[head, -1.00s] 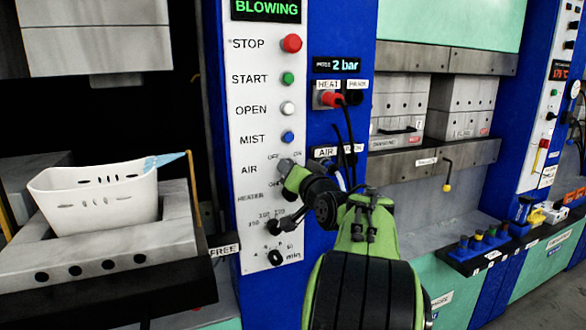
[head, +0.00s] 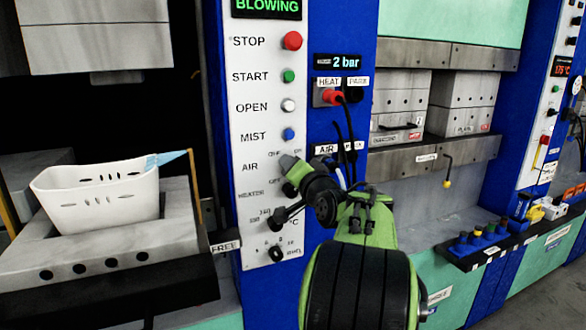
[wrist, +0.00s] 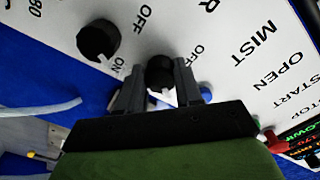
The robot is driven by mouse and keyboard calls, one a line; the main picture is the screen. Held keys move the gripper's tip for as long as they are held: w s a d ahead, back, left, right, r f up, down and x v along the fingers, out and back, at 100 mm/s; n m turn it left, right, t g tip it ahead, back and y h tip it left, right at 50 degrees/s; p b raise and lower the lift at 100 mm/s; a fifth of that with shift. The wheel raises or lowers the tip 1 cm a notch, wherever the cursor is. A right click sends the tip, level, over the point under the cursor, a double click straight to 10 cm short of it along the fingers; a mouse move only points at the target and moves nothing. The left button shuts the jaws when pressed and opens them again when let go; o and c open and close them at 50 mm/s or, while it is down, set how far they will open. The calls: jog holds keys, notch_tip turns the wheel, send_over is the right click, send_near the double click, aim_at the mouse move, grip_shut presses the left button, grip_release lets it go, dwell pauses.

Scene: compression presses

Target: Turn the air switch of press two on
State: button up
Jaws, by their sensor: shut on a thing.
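The control panel (head: 262,215) is white, with a green BLOWING display at its top. My gripper (head: 290,167) is at the AIR row and covers the air switch in the head view. In the wrist view the air switch (wrist: 160,70) is a round black knob between the two fingers of my gripper (wrist: 160,82), which is shut on it. A pale mark shows on the knob's lower side, away from the OFF print; its ON print is hidden. A second black knob (wrist: 98,40), with its own OFF and ON, sits to the left, clear of the fingers.
STOP (head: 292,40), START (head: 289,76), OPEN (head: 288,105) and MIST (head: 288,134) buttons stand above the AIR row. Lower knobs (head: 277,216) lie close below my gripper. Cables and a red plug (head: 332,97) hang to the right. A white basket (head: 95,195) sits at left.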

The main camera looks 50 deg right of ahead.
jog(key=o, duration=1)
jog(key=shift+o, duration=0.2)
jog(key=b+v, duration=0.1)
jog(key=v, duration=1.4)
jog(key=shift+s+a, duration=0.2)
jog(key=shift+s, duration=0.15)
jog(key=shift+f, duration=0.1)
